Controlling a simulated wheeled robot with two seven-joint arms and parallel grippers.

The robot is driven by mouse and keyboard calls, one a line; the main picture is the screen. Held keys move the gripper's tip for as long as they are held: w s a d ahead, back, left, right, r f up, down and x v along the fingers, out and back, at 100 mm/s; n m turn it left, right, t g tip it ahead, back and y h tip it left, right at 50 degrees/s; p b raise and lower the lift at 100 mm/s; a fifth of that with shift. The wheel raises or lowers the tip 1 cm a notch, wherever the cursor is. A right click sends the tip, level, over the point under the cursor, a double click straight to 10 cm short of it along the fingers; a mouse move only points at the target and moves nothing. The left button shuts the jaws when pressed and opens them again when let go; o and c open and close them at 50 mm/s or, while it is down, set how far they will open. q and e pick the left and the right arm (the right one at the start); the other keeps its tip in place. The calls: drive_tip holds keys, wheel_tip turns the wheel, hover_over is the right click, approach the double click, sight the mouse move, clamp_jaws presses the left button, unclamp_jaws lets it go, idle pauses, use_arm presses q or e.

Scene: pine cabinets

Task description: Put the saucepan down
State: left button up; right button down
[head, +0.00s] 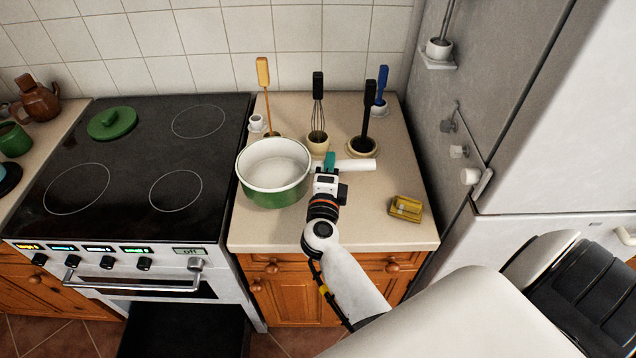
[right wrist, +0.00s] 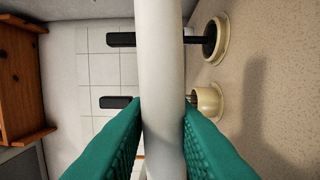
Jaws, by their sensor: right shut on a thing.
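The saucepan (head: 272,188), green outside and white inside, is upright over the left part of the beige counter (head: 300,232), beside the stove. I cannot tell whether its base touches the counter. Its white handle (head: 358,165) points right. My right gripper (head: 329,163) is shut on the handle, its teal fingers on either side of it. In the right wrist view the white handle (right wrist: 162,80) runs between the teal fingers (right wrist: 160,130). The pan's body is out of that view. My left gripper is not in view.
Utensils in small pots stand behind the pan, including a whisk (head: 318,110) and a black-handled tool (head: 370,120). A yellow object (head: 405,208) lies at the counter's right. The black stove (head: 135,160) holds a green lid (head: 111,123). The counter's front strip is clear.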

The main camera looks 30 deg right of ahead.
drive_tip(key=shift+f+b, duration=0.35)
drive_tip(key=shift+f, duration=2.4)
drive_tip(key=c, duration=1.3)
unclamp_jaws()
drive_tip(key=shift+f, duration=0.1)
drive_tip(key=shift+o, duration=0.2)
drive_tip(key=shift+s+a, duration=0.2)
drive_tip(key=shift+s, duration=0.05)
drive_tip(key=b+v, duration=0.2)
drive_tip(key=v, duration=0.8)
drive_tip(key=shift+s+a+b, duration=0.2)
drive_tip(key=shift+b, duration=0.1)
drive_tip(key=shift+s+a, duration=0.25)
drive_tip(key=shift+s, duration=0.1)
